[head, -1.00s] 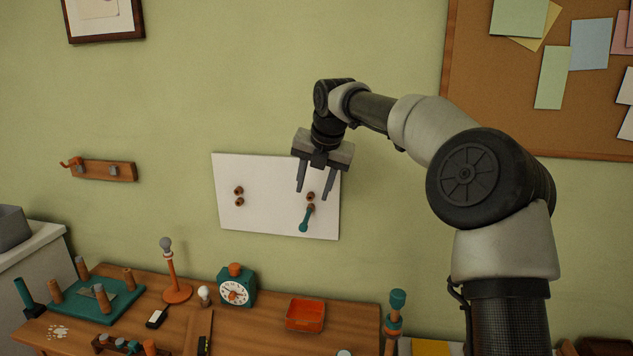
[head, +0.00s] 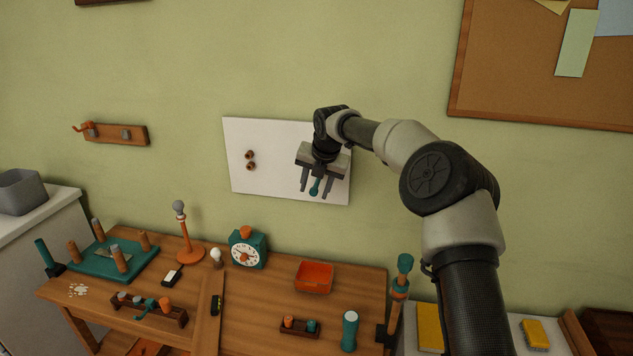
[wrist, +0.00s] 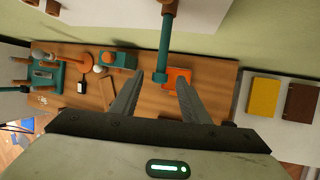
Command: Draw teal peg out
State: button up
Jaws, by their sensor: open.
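The teal peg (head: 315,187) sticks out from the right part of a white wall board (head: 285,189). In the head view its outer end shows between my gripper's fingers, and its base is hidden behind the gripper. My gripper (head: 315,192) is open in front of the board. In the wrist view the teal peg (wrist: 164,48) comes down from a brown holder (wrist: 170,5) at the top, and its free end lies just ahead of and between the two open fingertips (wrist: 157,82). I see no finger touching it.
Two brown sockets (head: 250,160) sit on the board's left part. Below is a wooden table (head: 255,300) with a teal clock (head: 248,250), an orange tray (head: 314,277), a lamp-like stand (head: 185,240) and other teal and orange pieces.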

grip_shut()
jog(key=shift+s+f+b, duration=0.1)
jog(key=shift+s+b, duration=0.1)
jog(key=shift+b, duration=0.1)
jog(key=shift+s+a+b, duration=0.25)
jog(key=shift+s+b, duration=0.55)
jog(key=shift+s, duration=0.2)
jog(key=shift+s+a+b, duration=0.2)
jog(key=shift+s+b, duration=0.6)
jog(key=shift+s, duration=0.2)
